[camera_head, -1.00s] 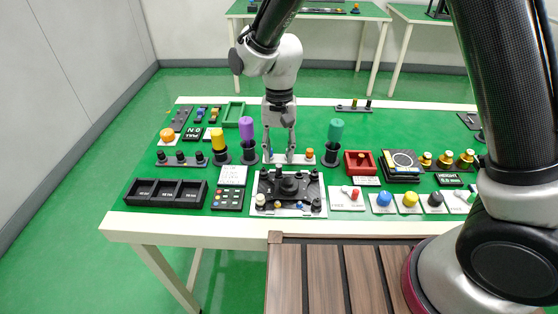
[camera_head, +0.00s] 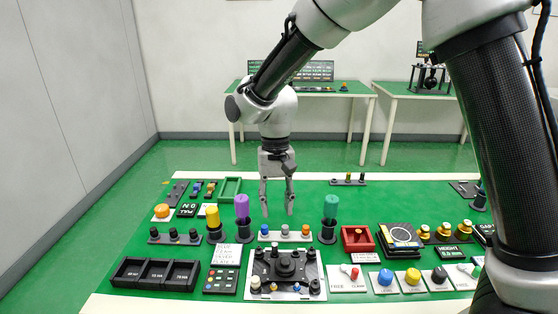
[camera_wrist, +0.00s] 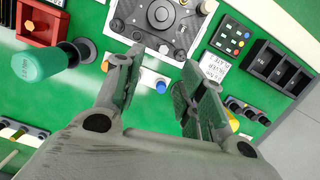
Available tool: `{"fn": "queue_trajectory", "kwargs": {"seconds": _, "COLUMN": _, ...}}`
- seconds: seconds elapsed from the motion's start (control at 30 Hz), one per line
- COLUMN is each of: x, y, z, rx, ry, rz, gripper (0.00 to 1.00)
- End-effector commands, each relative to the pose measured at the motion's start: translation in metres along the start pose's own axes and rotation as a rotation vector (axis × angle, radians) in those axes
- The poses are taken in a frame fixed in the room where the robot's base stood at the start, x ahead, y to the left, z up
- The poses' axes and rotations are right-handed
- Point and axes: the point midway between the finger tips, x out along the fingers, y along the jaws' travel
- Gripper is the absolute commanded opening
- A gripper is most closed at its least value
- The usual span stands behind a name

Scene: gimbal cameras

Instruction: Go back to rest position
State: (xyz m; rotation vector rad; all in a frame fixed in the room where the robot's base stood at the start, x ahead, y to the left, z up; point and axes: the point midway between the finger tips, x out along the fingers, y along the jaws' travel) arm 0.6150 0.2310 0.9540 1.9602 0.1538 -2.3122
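My gripper (camera_head: 277,206) hangs pointing down over the middle of the green table, above and behind a light strip with several small coloured knobs (camera_head: 286,237). Its two fingers are apart with nothing between them. In the wrist view my gripper (camera_wrist: 160,85) also shows spread fingers, with the green table and the strip with a blue knob (camera_wrist: 147,80) seen beyond the gap. The fingertips look raised above the table.
A purple cylinder (camera_head: 242,207), a yellow cylinder (camera_head: 213,217) and a green cylinder (camera_head: 331,207) stand upright in dark holders around my gripper. A black assembly on a plate (camera_head: 285,270), a black three-part tray (camera_head: 155,274) and a red box (camera_head: 357,239) lie nearby.

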Motion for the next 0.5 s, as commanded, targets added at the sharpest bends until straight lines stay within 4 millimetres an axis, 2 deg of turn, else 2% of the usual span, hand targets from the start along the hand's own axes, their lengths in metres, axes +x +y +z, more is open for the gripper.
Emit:
{"fn": "queue_trajectory", "kwargs": {"seconds": 0.03, "x": 0.011, "y": 0.013, "z": 0.012, "rx": -0.071, "ry": -0.03, "rz": 0.031, "gripper": 0.39}}
{"fn": "queue_trajectory", "kwargs": {"seconds": 0.07, "x": 0.011, "y": 0.023, "z": 0.022, "rx": -0.126, "ry": -0.04, "rz": 0.043, "gripper": 0.39}}
{"fn": "queue_trajectory", "kwargs": {"seconds": 0.1, "x": 0.003, "y": 0.037, "z": 0.032, "rx": -0.183, "ry": -0.037, "rz": 0.047, "gripper": 0.39}}
{"fn": "queue_trajectory", "kwargs": {"seconds": 0.27, "x": -0.03, "y": 0.098, "z": 0.055, "rx": -0.27, "ry": 0.002, "rz": 0.034, "gripper": 0.39}}
{"fn": "queue_trajectory", "kwargs": {"seconds": 0.37, "x": -0.052, "y": 0.14, "z": 0.072, "rx": -0.289, "ry": 0.046, "rz": 0.022, "gripper": 0.39}}
{"fn": "queue_trajectory", "kwargs": {"seconds": 0.5, "x": -0.081, "y": 0.207, "z": 0.108, "rx": -0.27, "ry": 0.135, "rz": 0.006, "gripper": 0.39}}
